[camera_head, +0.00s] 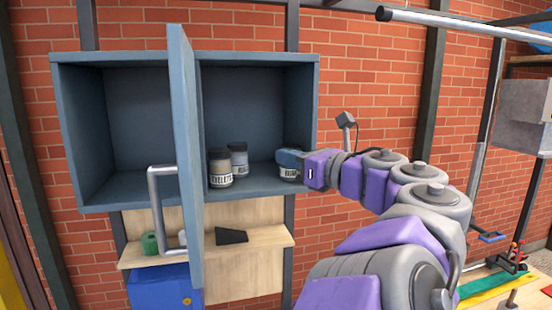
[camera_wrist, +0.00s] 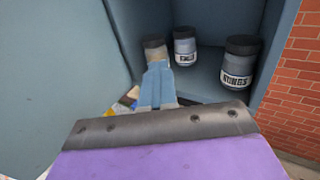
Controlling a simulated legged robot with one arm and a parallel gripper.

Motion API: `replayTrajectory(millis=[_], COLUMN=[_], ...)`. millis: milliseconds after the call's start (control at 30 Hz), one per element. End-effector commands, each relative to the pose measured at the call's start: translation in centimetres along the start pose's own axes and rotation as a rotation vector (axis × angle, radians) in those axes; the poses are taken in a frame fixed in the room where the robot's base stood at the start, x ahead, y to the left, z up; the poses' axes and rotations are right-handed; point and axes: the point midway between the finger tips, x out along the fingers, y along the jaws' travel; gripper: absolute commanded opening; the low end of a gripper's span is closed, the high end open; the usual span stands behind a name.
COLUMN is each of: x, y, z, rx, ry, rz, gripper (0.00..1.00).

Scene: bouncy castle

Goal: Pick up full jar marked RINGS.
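The jar marked RINGS (camera_wrist: 238,64) has a dark lid and a pale label and stands upright by the cabinet's right wall. In the head view this right-hand jar (camera_head: 289,174) is partly hidden behind my gripper (camera_head: 283,158). In the wrist view my gripper's blue fingers (camera_wrist: 157,70) lie close together, look shut and empty, and point left of the RINGS jar, apart from it. How full each jar is cannot be told.
The blue-grey wall cabinet (camera_head: 130,197) has an open door (camera_head: 187,150) with a metal handle (camera_head: 157,215) standing out in front. Two jars (camera_head: 220,168) (camera_head: 238,160) stand mid-shelf; the left shelf is bare. Below, a wooden shelf (camera_head: 265,238) holds a green roll (camera_head: 149,243) and a dark wedge (camera_head: 231,236).

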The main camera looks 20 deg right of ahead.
Motion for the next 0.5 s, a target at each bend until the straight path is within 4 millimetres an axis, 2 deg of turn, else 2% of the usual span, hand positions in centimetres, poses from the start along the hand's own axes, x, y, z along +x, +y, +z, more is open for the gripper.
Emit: replayTrajectory(millis=[133, 433, 500], x=[-0.78, -0.66, -0.63], y=[0.03, 0.42, 0.49], z=[0.01, 0.07, 0.07], rx=[0.002, 0.000, 0.000], ry=[-0.001, 0.000, 0.000], rz=[-0.002, 0.000, 0.000], gripper=[0.00, 0.00, 0.06])
